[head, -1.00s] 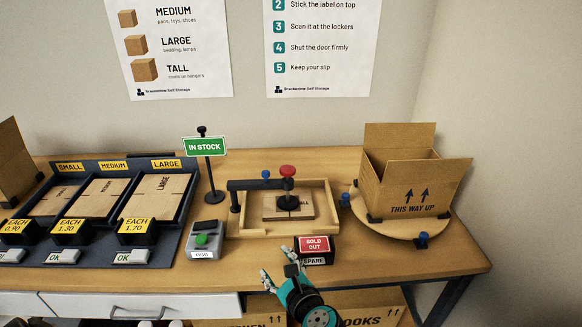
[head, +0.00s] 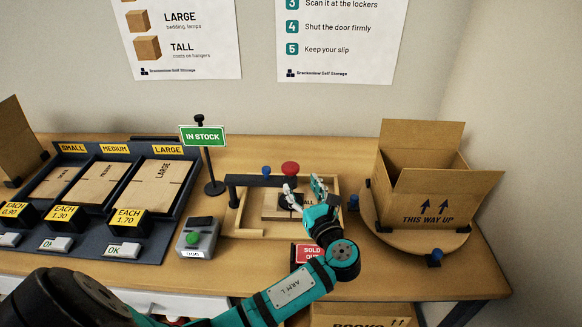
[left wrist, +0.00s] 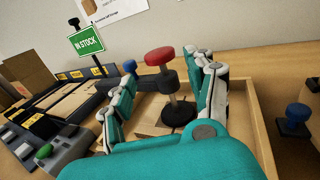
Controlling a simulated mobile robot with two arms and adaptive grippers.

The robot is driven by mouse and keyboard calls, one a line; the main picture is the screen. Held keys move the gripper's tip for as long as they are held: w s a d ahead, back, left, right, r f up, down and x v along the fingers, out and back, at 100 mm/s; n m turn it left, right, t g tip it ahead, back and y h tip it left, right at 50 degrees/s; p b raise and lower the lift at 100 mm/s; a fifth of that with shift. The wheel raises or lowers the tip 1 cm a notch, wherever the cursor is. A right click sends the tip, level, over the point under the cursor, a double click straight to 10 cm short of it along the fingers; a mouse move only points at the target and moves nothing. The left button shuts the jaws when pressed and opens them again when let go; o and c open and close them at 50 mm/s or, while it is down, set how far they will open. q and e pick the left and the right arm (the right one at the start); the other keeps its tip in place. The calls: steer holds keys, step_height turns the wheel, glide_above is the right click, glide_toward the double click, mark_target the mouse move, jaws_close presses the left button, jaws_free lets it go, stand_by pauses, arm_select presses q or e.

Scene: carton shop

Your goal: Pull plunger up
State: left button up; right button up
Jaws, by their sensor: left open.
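The plunger has a red knob (head: 290,168) on a dark stem held by a black swing arm (head: 258,181). Its round black foot rests on or just over a flat carton piece marked with lettering, inside a shallow wooden tray (head: 240,229). In the left wrist view the red knob (left wrist: 159,57) and stem stand between my fingers, farther out than the palm. My left gripper (head: 304,188) is open, at the right front of the plunger, with its fingers spread and apparently not touching the stem. My right gripper is not in view.
A SOLD OUT sign (head: 305,254) stands in front of the tray, partly behind my arm. An IN STOCK sign (head: 203,136) and a grey box with a green button (head: 200,238) stand left. An open carton (head: 425,205) sits on a turntable at right.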

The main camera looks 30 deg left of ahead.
mark_target(293, 174)
arm_select(q)
steer(key=x, duration=0.5)
steer(key=shift+w+a+r, duration=0.1)
steer(key=shift+w+a, duration=0.05)
steer(key=shift+a, duration=0.15)
steer(key=shift+x, duration=1)
steer(key=shift+w+a, duration=0.2)
steer(key=shift+w, duration=0.05)
steer(key=shift+a, duration=0.15)
jaws_close()
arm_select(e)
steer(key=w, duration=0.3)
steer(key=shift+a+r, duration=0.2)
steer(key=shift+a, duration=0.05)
